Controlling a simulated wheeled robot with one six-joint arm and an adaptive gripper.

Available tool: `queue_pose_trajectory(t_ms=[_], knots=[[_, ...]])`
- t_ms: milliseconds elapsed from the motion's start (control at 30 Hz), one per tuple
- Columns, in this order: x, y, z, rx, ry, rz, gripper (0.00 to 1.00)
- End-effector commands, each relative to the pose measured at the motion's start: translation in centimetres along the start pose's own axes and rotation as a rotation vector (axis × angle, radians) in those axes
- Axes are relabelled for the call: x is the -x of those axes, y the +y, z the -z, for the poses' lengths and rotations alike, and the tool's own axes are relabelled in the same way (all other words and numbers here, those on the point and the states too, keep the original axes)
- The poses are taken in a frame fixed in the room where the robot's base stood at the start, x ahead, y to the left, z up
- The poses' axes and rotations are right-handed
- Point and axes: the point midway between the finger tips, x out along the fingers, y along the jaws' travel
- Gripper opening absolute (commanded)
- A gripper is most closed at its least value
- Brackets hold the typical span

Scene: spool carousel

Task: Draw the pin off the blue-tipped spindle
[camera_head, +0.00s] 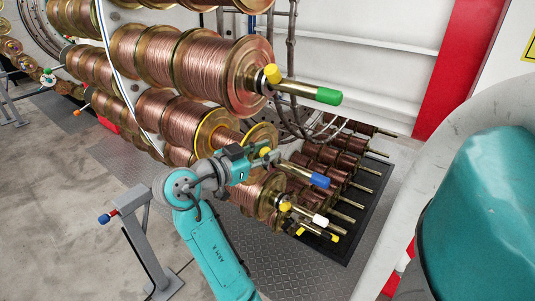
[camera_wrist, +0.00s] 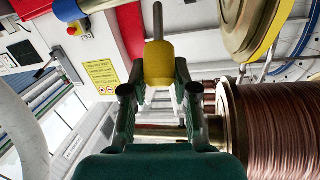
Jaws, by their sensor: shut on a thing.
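The blue-tipped spindle (camera_head: 319,180) sticks out to the right from its copper-wound spool in the head view. In the wrist view its blue tip (camera_wrist: 68,10) is at the top left. My gripper (camera_head: 260,154) is above and left of the blue tip. It is shut on a pin with a yellow head (camera_head: 265,152). In the wrist view the yellow head (camera_wrist: 159,62) is between my fingers (camera_wrist: 158,88), and its bare grey shank (camera_wrist: 158,22) points up, apart from the spindle. The pin's hole in the spindle is not clearly visible.
A green-tipped spindle (camera_head: 328,96) with its own yellow pin (camera_head: 272,73) is above. A white-tipped spindle (camera_head: 320,220) is below. A grey stand (camera_head: 137,235) is at lower left. Several spools rest on a black mat (camera_head: 345,242). A red post (camera_head: 460,70) is at right.

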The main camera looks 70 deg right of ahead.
Motion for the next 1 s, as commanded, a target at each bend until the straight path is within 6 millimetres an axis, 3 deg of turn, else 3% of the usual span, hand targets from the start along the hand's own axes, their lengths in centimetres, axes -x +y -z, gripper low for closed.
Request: queue_pose_trajectory(t_ms=[300, 700, 1000], knots=[[1.1, 0.0, 1.2, 0.003, -0.03, -0.004, 0.0], [1.4, 0.0, 1.2, 0.005, -0.032, -0.004, 0.0], [4.2, 0.5, 1.0, 0.005, -0.032, -0.002, 0.0]])
